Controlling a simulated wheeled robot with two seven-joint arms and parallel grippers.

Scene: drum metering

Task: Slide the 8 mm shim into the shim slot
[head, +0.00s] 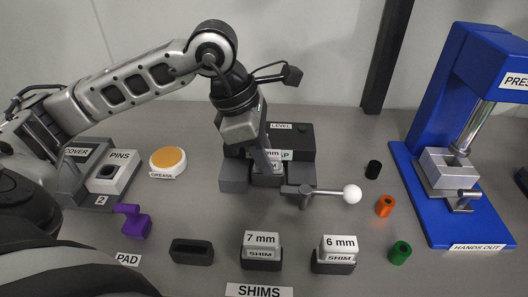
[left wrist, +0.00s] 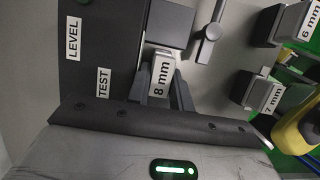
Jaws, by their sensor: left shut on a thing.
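The 8 mm shim, a pale block with a black label, shows in the left wrist view (left wrist: 163,74) between the fingers of my left gripper (left wrist: 163,92). In the head view my left gripper (head: 266,160) points down at the dark gauge fixture (head: 301,138), shut on the shim. The fingers hide much of the shim there. The shim is at the front of the fixture, between two grey blocks; its lower end is at the gap, but I cannot tell how deep it sits. My right gripper is not in view.
A lever with a white ball knob (head: 351,194) sticks out right of the fixture. In front stand the 7 mm shim (head: 262,240), the 6 mm shim (head: 339,244) and an empty black holder (head: 192,252). A blue press (head: 408,190) stands right, a purple part (head: 133,220) left.

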